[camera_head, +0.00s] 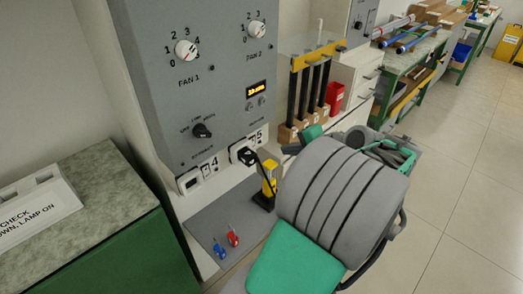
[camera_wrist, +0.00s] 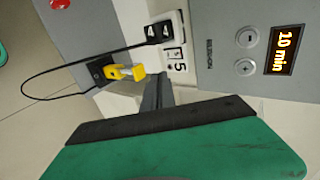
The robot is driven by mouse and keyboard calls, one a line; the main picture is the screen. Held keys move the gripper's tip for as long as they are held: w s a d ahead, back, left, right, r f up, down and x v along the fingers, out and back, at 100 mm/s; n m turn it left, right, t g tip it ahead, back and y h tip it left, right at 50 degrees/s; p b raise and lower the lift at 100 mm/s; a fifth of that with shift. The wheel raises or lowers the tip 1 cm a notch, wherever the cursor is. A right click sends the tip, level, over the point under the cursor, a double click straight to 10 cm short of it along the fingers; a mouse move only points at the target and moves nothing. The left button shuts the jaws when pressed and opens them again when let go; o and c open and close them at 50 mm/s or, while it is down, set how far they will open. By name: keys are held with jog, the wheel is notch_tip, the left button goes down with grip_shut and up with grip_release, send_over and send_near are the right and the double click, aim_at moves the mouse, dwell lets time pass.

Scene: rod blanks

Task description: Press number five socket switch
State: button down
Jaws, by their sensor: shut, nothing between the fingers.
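The number five socket shows in the head view (camera_head: 243,153) with a black plug in it and the number 5 to the right. In the wrist view the socket is turned sideways: the black plug (camera_wrist: 159,32), the small socket switch (camera_wrist: 174,53) and the label 5 (camera_wrist: 180,67). My gripper (camera_wrist: 156,88) is shut and empty, its dark fingers pointing at the wall just below the switch in the picture; I cannot tell whether they touch anything. In the head view my green-and-grey arm hides most of the gripper. The number four socket (camera_head: 189,181) is to the left.
A yellow-and-black device (camera_head: 268,181) with a cord stands close beside the socket. Small red (camera_head: 233,236) and blue (camera_head: 220,249) items lie on the grey shelf (camera_head: 200,222). A grey control panel (camera_head: 215,75) rises above. Upright dark rods (camera_head: 303,95) stand behind.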

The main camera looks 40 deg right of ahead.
send_near(253, 143)
notch_tip(253, 143, down, 5)
jog(key=shift+w+f+b, duration=0.1)
jog(key=shift+w+b, duration=0.3)
jog(key=shift+w, duration=2.1)
jog(key=shift+w+f, duration=0.1)
jog(key=shift+r+p, duration=0.95)
jog(key=shift+p, duration=0.05)
jog(key=shift+w, duration=0.1)
jog(key=shift+f, duration=0.1)
